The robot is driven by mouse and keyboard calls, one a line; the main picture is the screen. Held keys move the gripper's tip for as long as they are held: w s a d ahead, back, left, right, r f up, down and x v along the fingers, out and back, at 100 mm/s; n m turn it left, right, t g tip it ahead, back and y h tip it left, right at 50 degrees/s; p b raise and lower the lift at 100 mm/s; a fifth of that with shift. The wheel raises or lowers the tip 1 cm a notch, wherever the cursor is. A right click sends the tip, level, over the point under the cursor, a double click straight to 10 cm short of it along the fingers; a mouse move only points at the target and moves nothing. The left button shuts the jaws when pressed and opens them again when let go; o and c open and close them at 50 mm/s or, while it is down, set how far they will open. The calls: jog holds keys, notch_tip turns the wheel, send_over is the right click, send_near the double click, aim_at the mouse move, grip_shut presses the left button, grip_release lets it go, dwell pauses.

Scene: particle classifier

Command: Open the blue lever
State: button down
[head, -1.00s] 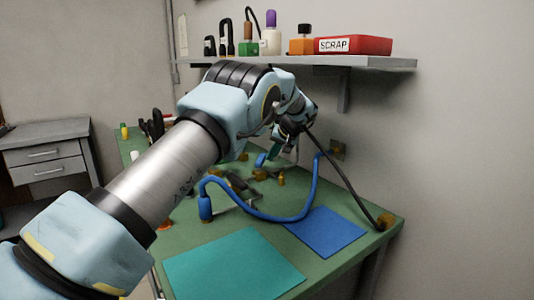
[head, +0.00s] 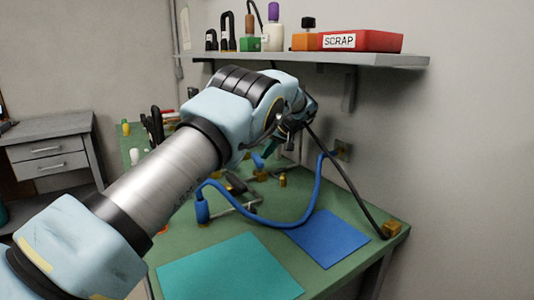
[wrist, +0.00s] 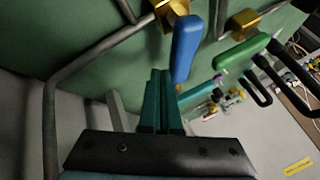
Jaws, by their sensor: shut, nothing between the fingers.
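The blue lever (wrist: 186,48) shows in the wrist view as a rounded blue handle on a brass fitting (wrist: 172,13) on a grey pipe. My gripper (wrist: 160,74) has its teal fingers shut together with nothing between them. The fingertips are just left of and below the lever's free end in that view; I cannot tell whether they touch it. In the head view the blue lever (head: 258,160) is a small blue patch beside my gripper (head: 270,146), and most of its fitting is hidden.
A green lever (wrist: 242,51) with its own brass fitting is to the right in the wrist view. A blue hose (head: 270,222), a teal mat (head: 228,268) and a blue mat (head: 328,238) lie on the green bench. A shelf (head: 380,63) holds a red SCRAP bin (head: 362,41).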

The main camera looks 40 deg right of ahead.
jog(key=shift+w+a, duration=0.5)
jog(key=shift+w, duration=0.2)
dwell(0.5)
jog(key=b+v, duration=0.1)
jog(key=v, duration=0.6)
jog(key=shift+s+r, duration=0.15)
jog(key=shift+s, duration=0.1)
